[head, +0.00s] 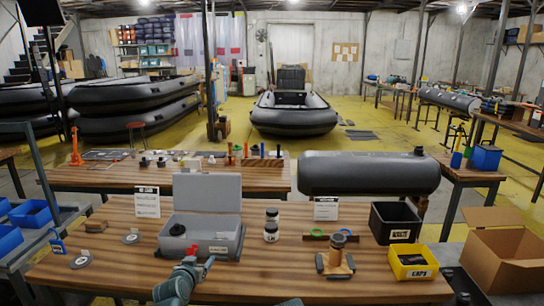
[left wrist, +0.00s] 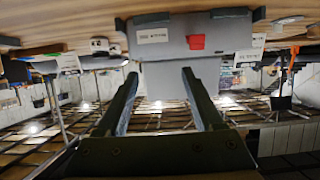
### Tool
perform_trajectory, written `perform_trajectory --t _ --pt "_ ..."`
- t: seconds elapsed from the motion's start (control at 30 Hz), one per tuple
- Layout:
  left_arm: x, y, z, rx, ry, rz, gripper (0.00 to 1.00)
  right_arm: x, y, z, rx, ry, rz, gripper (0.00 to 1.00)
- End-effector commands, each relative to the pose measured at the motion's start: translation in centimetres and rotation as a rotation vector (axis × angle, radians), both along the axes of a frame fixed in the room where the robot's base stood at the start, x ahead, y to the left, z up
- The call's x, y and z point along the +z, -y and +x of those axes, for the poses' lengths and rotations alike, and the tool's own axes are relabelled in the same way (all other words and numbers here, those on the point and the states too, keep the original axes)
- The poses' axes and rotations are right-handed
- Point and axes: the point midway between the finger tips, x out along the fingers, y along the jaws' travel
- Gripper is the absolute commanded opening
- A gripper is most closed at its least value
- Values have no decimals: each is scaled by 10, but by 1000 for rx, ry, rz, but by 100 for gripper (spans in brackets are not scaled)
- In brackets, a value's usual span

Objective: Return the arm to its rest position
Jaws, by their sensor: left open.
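My left gripper (head: 205,267) is low in the head view, in front of the open grey case (head: 228,247) on the near wooden table (head: 110,265). In the left wrist view the two fingers of this gripper (left wrist: 159,75) stand wide apart with nothing between them. The grey case also shows upside down in the left wrist view (left wrist: 185,75), beyond the fingers. My left arm (head: 175,287) comes up from the bottom edge. My right gripper does not show.
Round discs (head: 80,262) lie at left. A cardboard box (head: 495,260) is at right.

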Motion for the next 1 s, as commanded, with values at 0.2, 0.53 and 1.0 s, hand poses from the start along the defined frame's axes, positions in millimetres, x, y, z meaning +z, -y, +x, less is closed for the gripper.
perform_trajectory --t 0.2,0.53,1.0 --pt "-10 28 -10 -56 -90 -2 69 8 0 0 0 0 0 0" --pt "-35 87 -49 -169 -325 11 69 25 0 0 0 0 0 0" --pt "-61 164 -220 -253 -1033 223 69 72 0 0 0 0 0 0"
